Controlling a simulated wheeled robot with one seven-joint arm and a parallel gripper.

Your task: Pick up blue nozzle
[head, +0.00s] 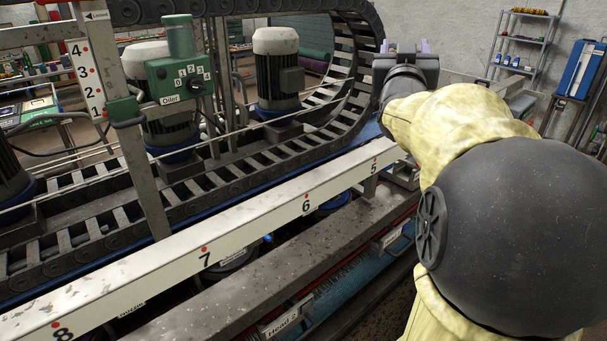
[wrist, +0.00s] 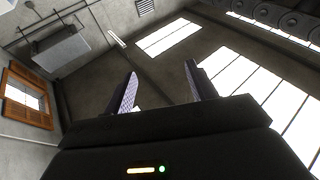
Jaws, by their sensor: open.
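My gripper (head: 405,47) is at the upper middle right of the head view, raised beyond the far end of the white numbered rail. Its two purple-grey fingers also show in the wrist view (wrist: 160,84), spread apart with nothing between them. A small blue piece (head: 268,238) shows in the dark gap below the white rail, between marks 6 and 7. It is mostly hidden, and I cannot tell whether it is the blue nozzle. No blue nozzle shows clearly in either view. The wrist view faces walls and windows.
The white rail (head: 255,222) runs diagonally across the machine, with a grey beam (head: 290,262) in front. A black chain track (head: 230,170) and motors (head: 276,70) stand behind. A green control box (head: 180,78) hangs at upper left. A shelf (head: 522,45) stands at the far right wall.

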